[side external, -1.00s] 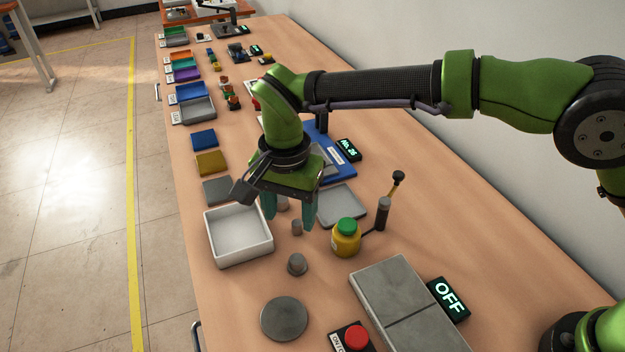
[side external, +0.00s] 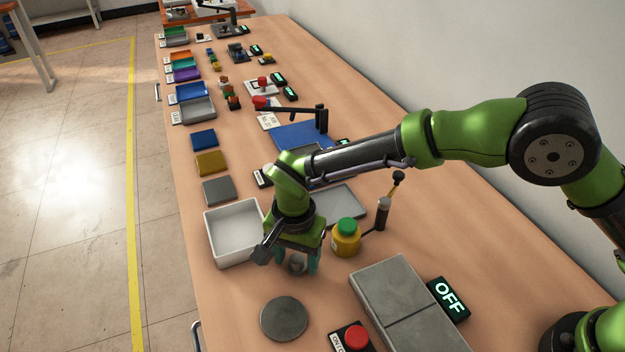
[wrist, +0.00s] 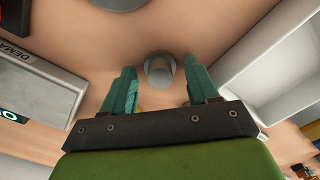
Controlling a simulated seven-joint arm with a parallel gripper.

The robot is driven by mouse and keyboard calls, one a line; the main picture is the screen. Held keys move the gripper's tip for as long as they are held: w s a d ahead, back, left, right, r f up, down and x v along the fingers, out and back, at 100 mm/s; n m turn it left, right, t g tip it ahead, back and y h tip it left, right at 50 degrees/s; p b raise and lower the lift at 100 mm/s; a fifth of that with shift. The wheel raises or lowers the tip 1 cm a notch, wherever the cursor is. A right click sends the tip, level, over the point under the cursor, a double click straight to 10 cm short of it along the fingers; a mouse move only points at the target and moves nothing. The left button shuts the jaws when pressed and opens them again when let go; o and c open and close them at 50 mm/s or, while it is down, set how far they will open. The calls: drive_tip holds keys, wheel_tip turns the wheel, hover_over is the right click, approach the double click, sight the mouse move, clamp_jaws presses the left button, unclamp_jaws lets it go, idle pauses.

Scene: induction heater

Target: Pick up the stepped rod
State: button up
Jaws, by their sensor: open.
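The stepped rod (side external: 297,263) is a small grey cylinder with a narrower top, upright on the wooden table. In the side view it is partly hidden by my gripper (side external: 294,268), which is low over it with the teal fingers on either side. In the wrist view the stepped rod (wrist: 160,70) lies near the middle of the gap between the open fingers (wrist: 159,72). I see bare space on both sides of it and no clear contact. Whether the fingertips are down at the rod's full height cannot be told.
A white tray (side external: 213,248) stands close left of my gripper, and a yellow bottle with a green cap (side external: 346,244) close right. A grey disc (side external: 284,319), a red button (side external: 355,338) and a grey block (side external: 388,283) with an OFF display (side external: 448,298) lie nearer the camera.

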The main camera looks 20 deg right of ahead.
drive_tip(key=shift+c, duration=0.2)
clamp_jaws()
drive_tip(key=shift+r, duration=0.1)
